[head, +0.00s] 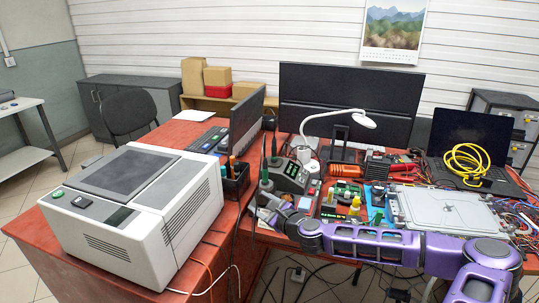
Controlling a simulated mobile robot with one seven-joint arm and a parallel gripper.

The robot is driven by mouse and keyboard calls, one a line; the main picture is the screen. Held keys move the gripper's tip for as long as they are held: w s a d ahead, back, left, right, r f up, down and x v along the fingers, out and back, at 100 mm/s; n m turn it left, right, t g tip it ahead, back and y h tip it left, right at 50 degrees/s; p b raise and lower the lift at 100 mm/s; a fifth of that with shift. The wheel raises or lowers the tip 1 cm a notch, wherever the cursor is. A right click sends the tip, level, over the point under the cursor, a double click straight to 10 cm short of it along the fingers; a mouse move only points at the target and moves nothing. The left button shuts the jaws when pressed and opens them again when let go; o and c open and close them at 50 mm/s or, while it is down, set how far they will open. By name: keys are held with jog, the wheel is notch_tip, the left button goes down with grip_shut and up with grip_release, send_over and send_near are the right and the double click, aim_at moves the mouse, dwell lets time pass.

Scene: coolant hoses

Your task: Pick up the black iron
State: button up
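Two dark, slim upright handles that look like soldering irons stand near the middle of the red desk in the head view. The front dark iron (264,169) rises from a dark holder, and the rear dark iron (274,147) stands just behind it to the right. I cannot tell for sure which one is the black iron. My gripper (262,208) is at the left end of my purple arm, low over the desk, in front of and below the irons. Its fingers are small and partly lost among clutter. No iron is visibly in it.
A grey soldering station (289,176) stands right of the irons, and a black pen holder (235,182) left of them. A large white machine (140,212) fills the left desk. Bottles, boards, a lamp (340,116) and a silver case (445,209) crowd the right.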

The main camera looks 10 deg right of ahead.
jog(key=w+d+r+m+t+h, duration=0.3)
jog(key=d+r+m+t, duration=0.15)
jog(key=d+m, duration=0.5)
send_near(275, 153)
jog(key=shift+n+g+h, duration=0.35)
jog(key=shift+g+h, duration=0.05)
jog(key=shift+g, duration=0.05)
jog(key=w, duration=0.6)
jog(key=shift+a+r+b, duration=0.25)
jog(key=shift+a+b, duration=0.05)
jog(key=shift+b, duration=0.05)
jog(key=w, duration=0.1)
jog(key=w+a, duration=0.1)
jog(key=w, duration=0.1)
jog(key=shift+w+a+r, duration=0.15)
jog(key=shift+w, duration=0.85)
grip_shut()
